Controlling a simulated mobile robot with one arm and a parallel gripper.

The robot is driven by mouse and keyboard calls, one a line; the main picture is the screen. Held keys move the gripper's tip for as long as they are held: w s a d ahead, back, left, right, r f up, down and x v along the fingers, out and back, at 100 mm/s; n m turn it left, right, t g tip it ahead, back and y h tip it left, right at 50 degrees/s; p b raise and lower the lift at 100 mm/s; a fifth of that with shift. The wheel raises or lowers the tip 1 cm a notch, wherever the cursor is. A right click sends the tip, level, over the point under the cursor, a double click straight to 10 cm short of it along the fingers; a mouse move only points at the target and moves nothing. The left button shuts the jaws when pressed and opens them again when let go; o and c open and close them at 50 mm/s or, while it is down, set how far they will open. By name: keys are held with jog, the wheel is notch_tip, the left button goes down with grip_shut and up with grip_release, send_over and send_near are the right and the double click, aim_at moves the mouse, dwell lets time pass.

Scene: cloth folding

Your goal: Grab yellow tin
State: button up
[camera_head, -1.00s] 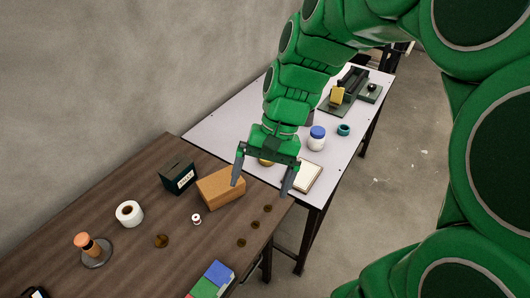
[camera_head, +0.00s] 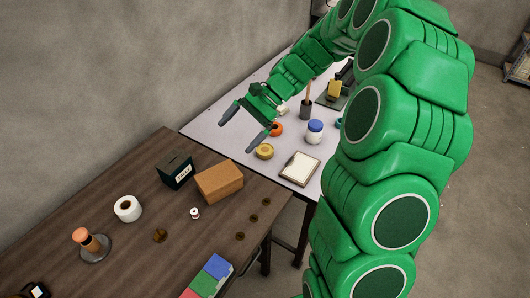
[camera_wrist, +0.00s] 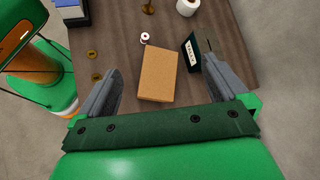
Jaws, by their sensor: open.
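A small round yellow tin (camera_head: 264,151) sits on the near part of the white table (camera_head: 215,128). I take it for the yellow tin; its details are too small to make out. My gripper (camera_head: 238,134) is open and empty above the white table, up and left of the tin in the head view. One finger's tip is close to the tin in the picture, but apart from it. In the wrist view my open fingers (camera_wrist: 162,68) frame a cardboard box (camera_wrist: 157,74) below on the brown table, and the tin is not visible there.
An orange round thing (camera_head: 276,129), a white jar with a blue lid (camera_head: 314,132) and a framed pad (camera_head: 300,169) stand near the tin. The brown table (camera_head: 130,178) holds a cardboard box (camera_head: 219,181), a dark box (camera_head: 176,170) and a white roll (camera_head: 127,208).

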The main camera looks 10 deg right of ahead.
jog(key=w+d+f+m+t+y, duration=0.1)
jog(key=w+d+f+m+y, duration=0.15)
jog(key=w+f, duration=0.45)
jog(key=m+t, duration=0.5)
jog(key=m, duration=0.5)
send_near(269, 150)
jog(key=shift+w+a+f+n+y, duration=0.15)
jog(key=shift+w+a+y, duration=0.15)
jog(key=shift+a, duration=0.2)
jog(key=shift+w+a+f+n+y, duration=0.1)
jog(key=shift+w+a+f+y, duration=0.05)
jog(key=shift+w+a, duration=0.3)
jog(key=shift+a+f, duration=0.25)
jog(key=shift+a, duration=0.05)
jog(key=shift+s+f+x, duration=0.1)
jog(key=shift+f+x, duration=0.05)
jog(key=shift+x, duration=1.05)
jog(key=shift+s+f+x, duration=0.1)
jog(key=shift+x, duration=1.05)
jog(key=shift+s+f+x, duration=0.1)
jog(key=shift+f+x, duration=0.05)
jog(key=shift+x, duration=1.05)
jog(key=shift+d, duration=0.1)
jog(key=shift+c, duration=0.3)
jog(key=c, duration=1.2)
